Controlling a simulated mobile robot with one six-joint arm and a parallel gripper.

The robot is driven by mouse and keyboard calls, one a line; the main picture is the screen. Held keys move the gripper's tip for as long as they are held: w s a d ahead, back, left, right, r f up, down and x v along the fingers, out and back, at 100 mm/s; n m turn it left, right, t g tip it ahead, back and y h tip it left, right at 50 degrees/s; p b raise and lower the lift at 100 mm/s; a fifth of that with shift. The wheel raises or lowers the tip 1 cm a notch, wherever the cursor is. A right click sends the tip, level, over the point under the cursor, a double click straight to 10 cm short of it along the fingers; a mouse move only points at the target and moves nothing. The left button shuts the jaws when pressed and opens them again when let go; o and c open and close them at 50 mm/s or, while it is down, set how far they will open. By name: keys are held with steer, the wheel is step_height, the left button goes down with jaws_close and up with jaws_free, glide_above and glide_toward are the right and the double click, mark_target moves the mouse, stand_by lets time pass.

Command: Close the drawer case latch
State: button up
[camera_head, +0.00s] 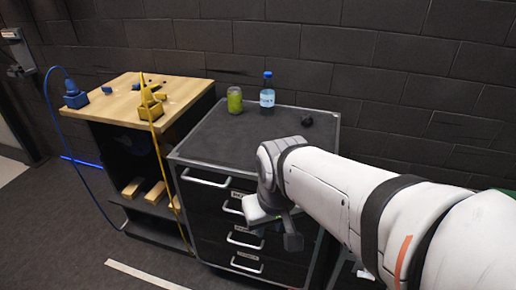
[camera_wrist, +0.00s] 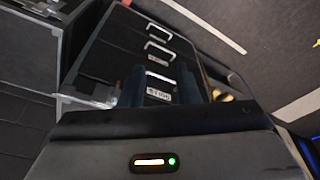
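The drawer case (camera_head: 222,137) is a black cabinet with a silver frame, several drawers and bar handles. It stands against the wall in the middle of the head view. Its labelled drawer fronts (camera_wrist: 122,57) show tilted in the wrist view. All drawers look shut. I cannot make out the latch in either view. My gripper (camera_head: 272,232) is in front of the right part of the drawer fronts and hides some of them. In the wrist view, two dark fingers stand apart with a drawer label visible between them. The gripper looks open and empty. I cannot tell whether it touches the case.
A wooden-topped bench (camera_head: 125,98) with blue and yellow tools and cables stands left. The floor in front (camera_head: 75,225) is mostly clear.

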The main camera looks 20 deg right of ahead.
steer(key=w+d+f+m+t+h, duration=0.1)
steer(key=w+d+f+m, duration=0.25)
steer(key=w+d, duration=0.35)
steer(key=w+d+f+m+h, duration=0.25)
steer(key=w+d+f, duration=0.2)
steer(key=w, duration=0.45)
steer(key=shift+m+y, duration=0.45)
steer(key=shift+m, duration=0.05)
steer(key=x, duration=0.7)
steer(key=shift+w+d, duration=0.2)
steer(key=shift+w, duration=0.1)
steer(key=shift+r, duration=0.1)
